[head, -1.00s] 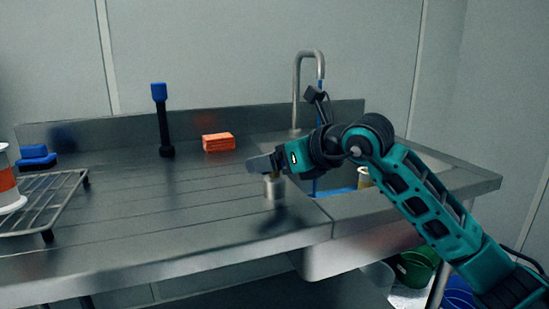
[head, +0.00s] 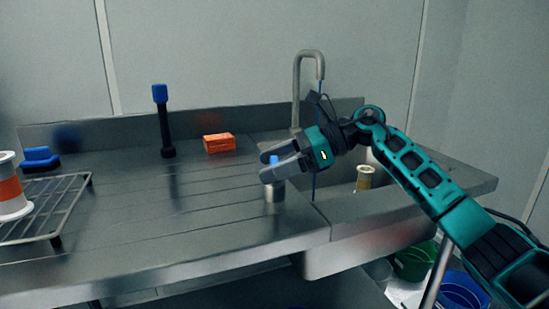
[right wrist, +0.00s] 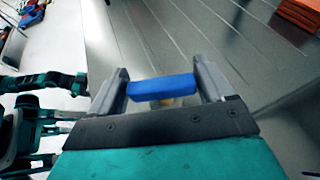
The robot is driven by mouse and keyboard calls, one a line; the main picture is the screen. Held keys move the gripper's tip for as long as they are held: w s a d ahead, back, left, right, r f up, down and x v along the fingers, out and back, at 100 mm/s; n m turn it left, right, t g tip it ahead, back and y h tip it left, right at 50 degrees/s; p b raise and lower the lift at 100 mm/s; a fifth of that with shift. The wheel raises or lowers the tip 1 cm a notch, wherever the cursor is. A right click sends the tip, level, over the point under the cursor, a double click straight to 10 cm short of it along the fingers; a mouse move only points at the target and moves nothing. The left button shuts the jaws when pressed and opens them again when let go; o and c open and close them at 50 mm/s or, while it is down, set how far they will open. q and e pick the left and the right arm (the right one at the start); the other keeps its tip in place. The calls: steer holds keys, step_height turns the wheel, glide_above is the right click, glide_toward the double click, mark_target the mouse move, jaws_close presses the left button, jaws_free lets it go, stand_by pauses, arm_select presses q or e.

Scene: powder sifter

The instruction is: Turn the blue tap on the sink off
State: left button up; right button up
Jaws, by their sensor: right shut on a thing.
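The blue tap handle (head: 274,160) sits on top of a short metal post (head: 275,192) at the counter's edge beside the sink (head: 340,205). My right gripper (head: 268,166) reaches it from the right and is shut on the handle. In the right wrist view the blue handle (right wrist: 160,87) spans between the two fingers (right wrist: 163,85). A curved metal spout (head: 308,58) stands behind the gripper, and a thin blue stream (head: 315,186) shows below it, partly hidden by my wrist.
An orange block (head: 218,143) and a black upright stick with a blue top (head: 160,95) stand at the back. A wire rack (head: 60,215), a white-and-orange spool (head: 10,190) and a blue brush (head: 40,158) are at left. A yellowish cup (head: 364,178) is in the sink.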

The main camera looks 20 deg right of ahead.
steer(key=n+g, duration=0.2)
steer(key=g, duration=0.1)
steer(key=shift+n, duration=0.3)
steer(key=shift+n+g, duration=0.4)
steer(key=shift+g, duration=0.4)
steer(key=o, duration=0.9)
steer(key=shift+d+r+p, duration=0.1)
steer(key=shift+p, duration=0.2)
